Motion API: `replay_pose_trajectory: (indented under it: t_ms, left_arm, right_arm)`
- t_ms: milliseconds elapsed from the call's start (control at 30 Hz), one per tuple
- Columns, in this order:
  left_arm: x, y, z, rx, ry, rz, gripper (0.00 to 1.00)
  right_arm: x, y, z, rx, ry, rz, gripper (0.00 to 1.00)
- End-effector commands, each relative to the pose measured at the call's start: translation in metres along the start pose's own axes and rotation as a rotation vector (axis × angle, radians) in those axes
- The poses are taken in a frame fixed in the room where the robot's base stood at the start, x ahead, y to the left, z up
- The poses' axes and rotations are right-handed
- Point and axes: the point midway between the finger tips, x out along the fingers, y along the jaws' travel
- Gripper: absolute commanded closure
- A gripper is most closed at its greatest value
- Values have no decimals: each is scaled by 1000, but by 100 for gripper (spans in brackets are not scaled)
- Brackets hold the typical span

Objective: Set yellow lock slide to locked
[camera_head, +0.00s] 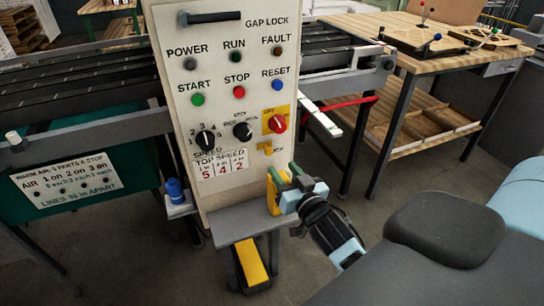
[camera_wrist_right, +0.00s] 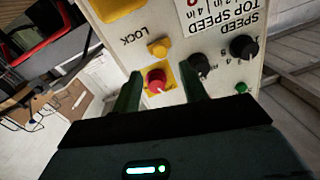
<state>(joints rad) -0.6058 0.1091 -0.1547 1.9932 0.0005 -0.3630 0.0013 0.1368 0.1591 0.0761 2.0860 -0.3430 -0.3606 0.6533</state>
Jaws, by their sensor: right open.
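The yellow lock slide (camera_head: 267,148) is a small yellow piece on the cream control panel (camera_head: 213,121), below the red knob on its yellow plate. In the right wrist view, which is turned nearly upside down, the slide (camera_wrist_right: 159,47) shows beside the LOCK lettering, beyond the fingertips. My right gripper (camera_head: 290,172) is just below and right of the slide, near the panel's lower right edge. Its green fingers are open and empty in the right wrist view (camera_wrist_right: 162,76), with the red knob (camera_wrist_right: 157,81) seen between them. I see no contact with the slide. My left gripper is not in view.
A red knob (camera_head: 277,124), black dials (camera_head: 205,138) and coloured buttons sit above the slide. A yellow part (camera_head: 272,192) is at the panel's lower right, close to the gripper. A conveyor runs behind; a wooden workbench (camera_head: 400,62) stands at right.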

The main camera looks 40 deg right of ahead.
Motion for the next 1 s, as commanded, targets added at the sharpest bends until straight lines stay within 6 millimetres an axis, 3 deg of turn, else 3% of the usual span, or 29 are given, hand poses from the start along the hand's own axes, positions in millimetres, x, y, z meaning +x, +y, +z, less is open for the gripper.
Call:
replay_pose_trajectory:
  t_ms: [200,400,800,1000]
  left_arm:
    - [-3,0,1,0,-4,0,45]
    - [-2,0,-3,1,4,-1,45]
    - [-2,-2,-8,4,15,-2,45]
    - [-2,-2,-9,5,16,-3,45]
  right_arm:
    - [35,0,-3,-1,4,0,57]
    - [57,-1,-2,1,2,-1,57]
    - [64,0,-1,0,0,0,57]
    - [64,0,-1,0,0,0,82]
